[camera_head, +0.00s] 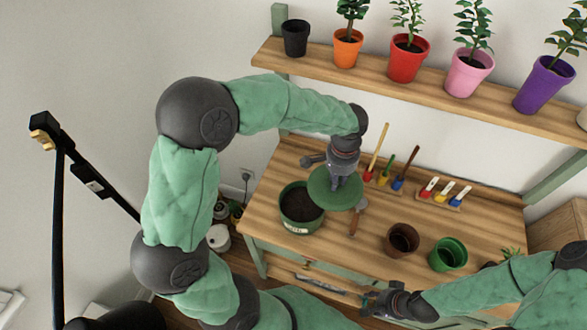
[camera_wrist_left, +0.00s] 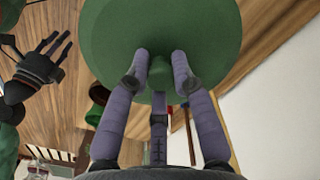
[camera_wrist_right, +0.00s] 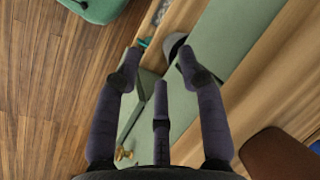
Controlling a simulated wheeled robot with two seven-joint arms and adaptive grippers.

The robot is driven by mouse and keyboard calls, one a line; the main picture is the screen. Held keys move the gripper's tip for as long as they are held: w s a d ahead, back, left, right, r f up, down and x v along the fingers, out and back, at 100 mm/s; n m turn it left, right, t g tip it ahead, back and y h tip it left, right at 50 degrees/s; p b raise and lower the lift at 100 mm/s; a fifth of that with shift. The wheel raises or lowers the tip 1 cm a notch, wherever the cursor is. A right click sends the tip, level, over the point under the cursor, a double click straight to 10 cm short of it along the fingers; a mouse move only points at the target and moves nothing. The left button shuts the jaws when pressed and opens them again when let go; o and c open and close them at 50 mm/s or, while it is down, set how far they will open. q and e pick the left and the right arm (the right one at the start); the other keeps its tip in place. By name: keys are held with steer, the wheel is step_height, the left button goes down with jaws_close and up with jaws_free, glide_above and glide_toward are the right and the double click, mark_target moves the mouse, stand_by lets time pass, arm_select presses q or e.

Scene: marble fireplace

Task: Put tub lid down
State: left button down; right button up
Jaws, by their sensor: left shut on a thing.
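The tub lid (camera_head: 333,190) is a round green disc with a knob. My left gripper (camera_head: 338,180) is shut on the lid's knob, and the lid fills the top of the left wrist view (camera_wrist_left: 160,25). In the head view the lid appears just right of the green tub (camera_head: 300,222), which is open and full of dark soil. I cannot tell the lid's exact height above the wooden bench (camera_head: 375,255). My right gripper (camera_head: 370,302) is by the bench's front edge; in the right wrist view its fingers (camera_wrist_right: 155,75) are apart with nothing between them.
A brown pot (camera_head: 401,240) and a green pot (camera_head: 447,255) stand on the bench. A trowel (camera_head: 356,218) lies by the lid. Upright tools (camera_head: 383,172) and small brushes (camera_head: 443,192) stand along the back. Potted plants line the shelf (camera_head: 420,84) above.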

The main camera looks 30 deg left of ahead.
arm_select(q)
steer(key=w+f+n, duration=0.1)
steer(key=w, duration=0.1)
steer(key=w+a+f+n, duration=0.1)
steer(key=w+n, duration=0.1)
steer(key=w+f+n, duration=0.1)
steer(key=w, duration=0.1)
steer(key=shift+a+f, duration=0.3)
steer(key=shift+a, duration=0.1)
steer(key=shift+w+a+f+m+b, duration=0.2)
steer(key=shift+a+m+b, duration=0.1)
steer(key=shift+a+b, duration=0.15)
steer(key=shift+w+a+f+m+b, duration=0.1)
steer(key=shift+w+a+m+b, duration=0.05)
steer(key=shift+a+m+b, duration=0.2)
steer(key=w+a+f+m+b, duration=0.2)
steer(key=a+f+m+b, duration=0.15)
steer(key=a+m, duration=0.45)
steer(key=w+a+f+m+b, duration=0.3)
steer(key=a+m+b, duration=0.25)
steer(key=a, duration=0.55)
steer(key=f+b, duration=0.1)
steer(key=f, duration=0.2)
steer(key=f+b, duration=0.1)
steer(key=f, duration=0.2)
steer(key=f+b, duration=0.1)
steer(key=f, duration=0.2)
steer(key=shift+s+d+f, duration=0.2)
steer(key=shift+s, duration=0.05)
steer(key=shift+r, duration=0.1)
